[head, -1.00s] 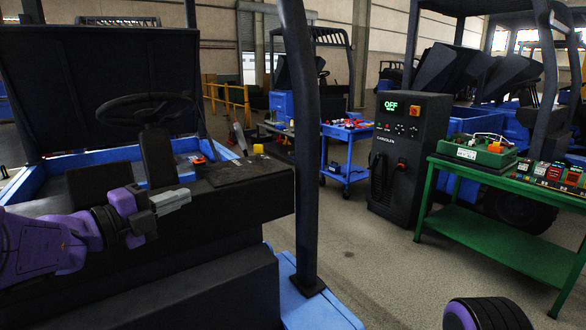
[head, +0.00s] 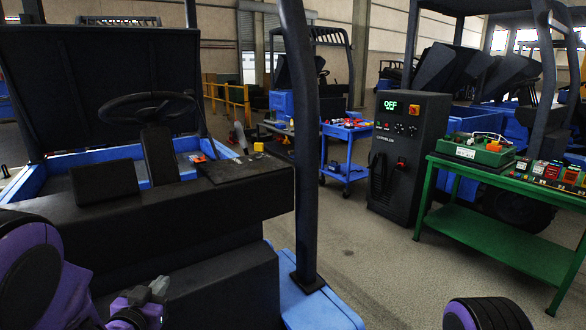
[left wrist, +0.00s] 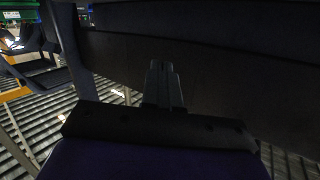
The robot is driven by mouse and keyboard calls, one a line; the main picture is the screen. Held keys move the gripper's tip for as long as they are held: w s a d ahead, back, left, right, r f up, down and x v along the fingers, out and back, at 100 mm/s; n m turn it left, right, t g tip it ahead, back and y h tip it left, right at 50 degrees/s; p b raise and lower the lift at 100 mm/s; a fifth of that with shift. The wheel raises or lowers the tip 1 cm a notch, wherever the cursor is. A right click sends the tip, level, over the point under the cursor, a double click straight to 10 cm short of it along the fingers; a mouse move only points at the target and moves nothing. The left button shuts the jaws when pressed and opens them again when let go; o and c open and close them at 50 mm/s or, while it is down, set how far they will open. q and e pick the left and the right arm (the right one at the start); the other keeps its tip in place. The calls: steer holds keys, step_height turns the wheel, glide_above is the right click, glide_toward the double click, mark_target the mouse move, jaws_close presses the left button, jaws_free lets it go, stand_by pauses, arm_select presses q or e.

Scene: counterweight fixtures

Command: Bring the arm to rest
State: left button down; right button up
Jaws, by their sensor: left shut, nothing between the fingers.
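My left gripper (head: 158,289) is low in the head view, in front of the dark side panel of the forklift (head: 225,285). Its grey fingers are together with nothing between them. The left wrist view shows the shut fingers (left wrist: 163,86) against a dark surface; I cannot tell whether they touch it. My purple and black left arm fills the bottom left corner of the head view. Part of my right arm shows at the bottom right, but its gripper is out of the picture.
The forklift's steering wheel (head: 147,107) and upright post (head: 300,150) stand close by. A charger cabinet (head: 409,165) reading OFF, a green bench (head: 500,235) and a blue cart (head: 347,172) stand further back. The grey floor (head: 400,275) between is clear.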

arm_select(q)
steer(key=s+a+f+n+g+y, duration=0.15)
steer(key=s+f+n+g, duration=0.5)
steer(key=f, duration=0.85)
steer(key=s+f+g, duration=0.2)
steer(key=s+f, duration=0.3)
steer(key=s, duration=0.4)
steer(key=s+d+f+n+g+y, duration=0.1)
steer(key=s+f+g, duration=0.1)
steer(key=s+f, duration=0.4)
steer(key=s+f+n+g+y, duration=0.1)
steer(key=s+f, duration=0.5)
steer(key=s, duration=0.7)
steer(key=shift+s+d+f+g, duration=0.2)
steer(key=shift+s+g, duration=0.15)
steer(key=shift+g, duration=0.3)
steer(key=shift+a, duration=0.1)
